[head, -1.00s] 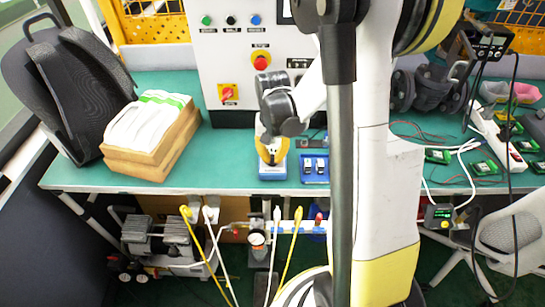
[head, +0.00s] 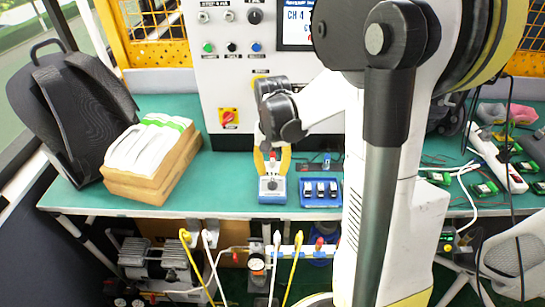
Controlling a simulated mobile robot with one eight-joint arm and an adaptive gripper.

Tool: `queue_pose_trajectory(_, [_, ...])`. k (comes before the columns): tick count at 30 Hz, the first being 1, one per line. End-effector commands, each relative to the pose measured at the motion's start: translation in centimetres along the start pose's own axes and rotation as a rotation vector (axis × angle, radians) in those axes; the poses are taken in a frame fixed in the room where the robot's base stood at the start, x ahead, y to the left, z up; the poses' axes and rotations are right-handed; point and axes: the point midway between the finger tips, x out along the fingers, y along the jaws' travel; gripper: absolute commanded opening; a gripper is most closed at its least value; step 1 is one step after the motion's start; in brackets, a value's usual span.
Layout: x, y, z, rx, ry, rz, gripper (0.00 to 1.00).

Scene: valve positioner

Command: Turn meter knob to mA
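A black round knob (head: 254,16) is on the upper part of the white control panel (head: 222,72) in the head view, left of a screen (head: 297,22). Its markings are too small to read, so I cannot tell whether it is the meter knob or where it points. My gripper (head: 272,168) points down over the bench, well below that knob. Its yellow fingers are apart, above and partly in front of a small blue and white device (head: 272,188). Something red shows between the fingers. I cannot tell whether they touch the device.
Green, black and blue buttons (head: 231,47) and a red and yellow rotary switch (head: 228,117) are on the panel. My arm hides the panel's right side.

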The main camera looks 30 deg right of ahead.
Motion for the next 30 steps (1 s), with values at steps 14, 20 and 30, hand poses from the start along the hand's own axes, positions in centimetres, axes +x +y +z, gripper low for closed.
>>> queue_pose_trajectory(14, [-6.7, 0.0, 0.1, 0.000, 0.000, 0.000, 0.32])
queue_pose_trajectory(20, [-6.8, 0.0, 0.0, 0.000, 0.000, 0.000, 0.32])
queue_pose_trajectory(30, [-6.9, -0.1, 0.2, -0.004, 0.004, -0.001, 0.32])
